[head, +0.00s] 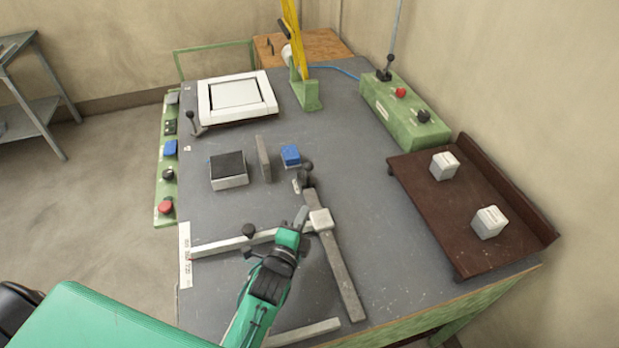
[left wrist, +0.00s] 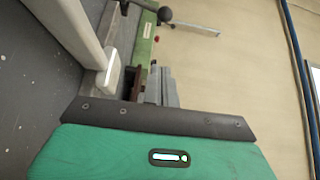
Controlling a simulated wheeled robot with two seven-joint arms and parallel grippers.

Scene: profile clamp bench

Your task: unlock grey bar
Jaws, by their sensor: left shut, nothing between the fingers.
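A long grey bar (head: 340,268) lies on the bench top, running from the middle toward the front edge. A pale block (head: 320,219) sits across its upper part. A paler bar (head: 222,245) runs in from the left, with a black knob (head: 249,230) beside it. Another black-knobbed lever (head: 306,172) stands at the grey bar's far end. My left gripper (head: 301,214) is shut and empty, just left of the pale block; contact cannot be told. In the left wrist view its grey fingers (left wrist: 160,88) show beyond the green housing. My right gripper is out of view.
A black-topped block (head: 228,169), an upright grey plate (head: 264,158) and a blue block (head: 290,155) stand behind. A brown tray (head: 415,180) with two pale blocks is at right. A green control box (head: 405,113) stands behind it. The bench right of the grey bar is clear.

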